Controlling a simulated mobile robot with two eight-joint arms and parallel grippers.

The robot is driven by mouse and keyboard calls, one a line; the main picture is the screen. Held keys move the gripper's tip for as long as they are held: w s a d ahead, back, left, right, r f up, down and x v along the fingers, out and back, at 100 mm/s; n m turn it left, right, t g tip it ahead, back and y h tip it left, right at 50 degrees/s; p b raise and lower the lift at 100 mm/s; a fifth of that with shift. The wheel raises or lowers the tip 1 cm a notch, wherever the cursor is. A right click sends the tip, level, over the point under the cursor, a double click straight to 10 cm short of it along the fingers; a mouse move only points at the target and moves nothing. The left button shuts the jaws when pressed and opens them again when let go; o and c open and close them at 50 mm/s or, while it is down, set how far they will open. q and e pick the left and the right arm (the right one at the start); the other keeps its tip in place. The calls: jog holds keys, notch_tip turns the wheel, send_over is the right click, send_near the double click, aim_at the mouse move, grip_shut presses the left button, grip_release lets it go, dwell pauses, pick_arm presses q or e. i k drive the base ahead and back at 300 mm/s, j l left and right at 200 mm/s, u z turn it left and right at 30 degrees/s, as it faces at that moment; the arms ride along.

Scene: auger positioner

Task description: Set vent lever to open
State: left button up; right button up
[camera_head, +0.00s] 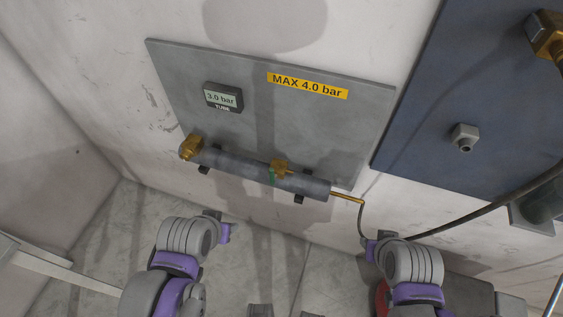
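A grey tube (235,164) is mounted along the lower edge of a grey wall panel (300,125). A small brass valve piece (280,167) sits on its middle, with a green mark (272,178) beside it. I cannot tell for sure which part is the vent lever or how it is set. A brass elbow (190,147) is on the tube's left end. My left gripper (226,232) is below the tube, apart from it. My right gripper (370,249) is below and right of the tube's right end. Neither finger opening shows clearly.
A display (222,97) reads 3.0 bar above a TUBE label. A yellow sign (307,85) reads MAX 4.0 bar. A blue panel (470,80) carries a metal fitting (464,137).

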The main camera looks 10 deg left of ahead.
aim_at(273, 177)
jog(key=i+j+z, duration=0.1)
jog(key=j+z, duration=1.6)
jog(key=k+j+z, duration=0.15)
jog(key=j+z, duration=0.25)
